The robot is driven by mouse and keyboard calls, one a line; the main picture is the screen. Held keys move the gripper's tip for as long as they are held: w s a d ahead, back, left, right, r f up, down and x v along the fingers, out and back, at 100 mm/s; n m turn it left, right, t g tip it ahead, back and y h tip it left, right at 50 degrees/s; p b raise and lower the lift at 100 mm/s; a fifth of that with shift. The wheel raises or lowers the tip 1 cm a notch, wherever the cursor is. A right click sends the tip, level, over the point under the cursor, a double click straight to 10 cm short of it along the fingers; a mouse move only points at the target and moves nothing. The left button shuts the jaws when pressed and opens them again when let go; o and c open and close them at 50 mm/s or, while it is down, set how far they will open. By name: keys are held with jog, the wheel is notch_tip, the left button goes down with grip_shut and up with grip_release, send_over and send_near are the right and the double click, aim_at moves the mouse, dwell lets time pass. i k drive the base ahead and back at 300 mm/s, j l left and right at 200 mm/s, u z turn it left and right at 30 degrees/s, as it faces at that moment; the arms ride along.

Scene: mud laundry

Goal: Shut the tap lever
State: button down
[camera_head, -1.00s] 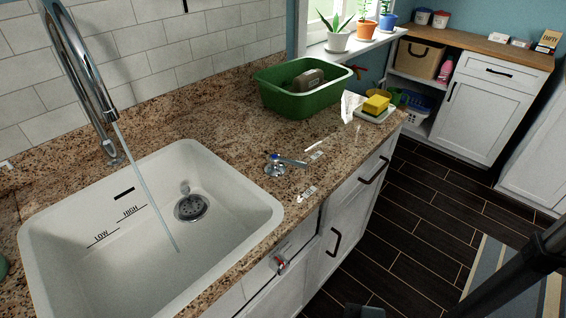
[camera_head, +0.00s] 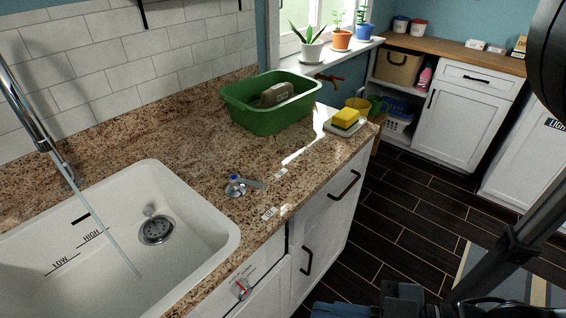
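The tap lever (camera_head: 252,183) is a small metal handle with a blue cap on a round base, set on the granite counter right of the sink. Its arm points right, toward the counter's front. The chrome tap (camera_head: 28,115) stands at the left edge, and a thin stream of water (camera_head: 98,230) runs from it into the white sink (camera_head: 205,200). Dark parts of my arm cross the right side and bottom edge, well away from the lever. No gripper fingers can be made out, and nothing touches the lever.
A green tub (camera_head: 265,115) holding a grey-brown object stands behind the lever. A yellow sponge (camera_head: 345,117) lies on a white dish near the counter's end. A small red-marked dial (camera_head: 241,288) is on the cabinet front below. Dark floor (camera_head: 400,215) is open to the right.

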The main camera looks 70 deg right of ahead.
aim_at(235, 180)
jog(key=k+l, duration=0.15)
jog(key=l, duration=0.15)
jog(key=k+l+z, duration=0.1)
jog(key=l, duration=0.2)
jog(key=k+l, duration=0.35)
jog(key=l, duration=0.25)
jog(key=z, duration=0.05)
